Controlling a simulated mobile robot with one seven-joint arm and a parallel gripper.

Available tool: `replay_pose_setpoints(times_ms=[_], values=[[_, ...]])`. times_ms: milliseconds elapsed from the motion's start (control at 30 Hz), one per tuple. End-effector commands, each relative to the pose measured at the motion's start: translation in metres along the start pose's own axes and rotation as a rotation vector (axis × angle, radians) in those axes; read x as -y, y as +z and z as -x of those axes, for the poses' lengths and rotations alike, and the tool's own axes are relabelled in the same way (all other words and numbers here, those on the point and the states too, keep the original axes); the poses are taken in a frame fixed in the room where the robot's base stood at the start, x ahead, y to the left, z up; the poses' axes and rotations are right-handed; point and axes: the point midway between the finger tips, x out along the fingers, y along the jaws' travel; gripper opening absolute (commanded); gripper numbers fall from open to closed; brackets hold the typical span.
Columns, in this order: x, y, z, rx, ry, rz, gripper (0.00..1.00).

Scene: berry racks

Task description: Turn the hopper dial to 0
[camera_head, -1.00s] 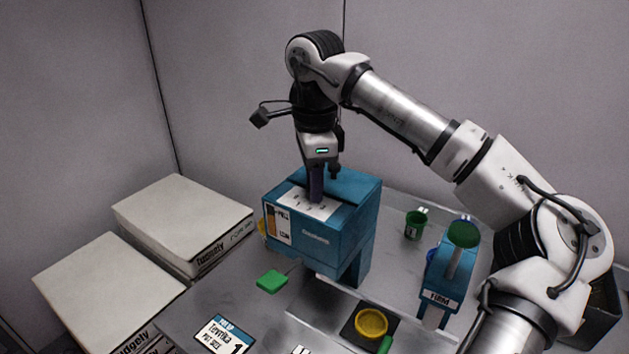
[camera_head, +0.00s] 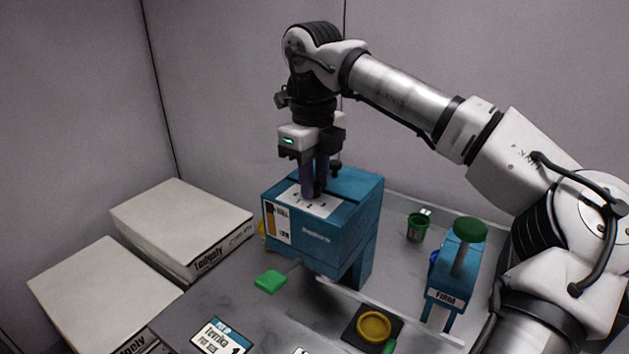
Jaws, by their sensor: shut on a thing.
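The hopper is a blue box (camera_head: 335,245) on the grey table, with a white dial plate (camera_head: 325,208) on its top and a white and orange label on its front left. My gripper (camera_head: 313,190) points straight down onto this plate. Its fingers are shut on the dial, which they and the gripper body mostly hide. Small marks show on the plate around the fingertips, but they are too small to read, so the dial's setting cannot be told.
A blue stand with a green top (camera_head: 470,230) and a green cup (camera_head: 417,226) are to the right. A yellow dish (camera_head: 373,325) sits on a dark pad in front. A green block (camera_head: 270,281) lies front left. White boxes (camera_head: 182,225) stand at the left.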

Motion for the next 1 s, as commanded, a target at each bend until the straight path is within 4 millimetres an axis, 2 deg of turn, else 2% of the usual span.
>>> replay_pose_setpoints(times_ms=[500, 1000], values=[[-0.0004, 0.0005, 0.0004, -0.007, -0.002, -0.428, 0.01], [-0.0008, 0.0006, 0.0006, -0.011, -0.001, -0.577, 0.01]])
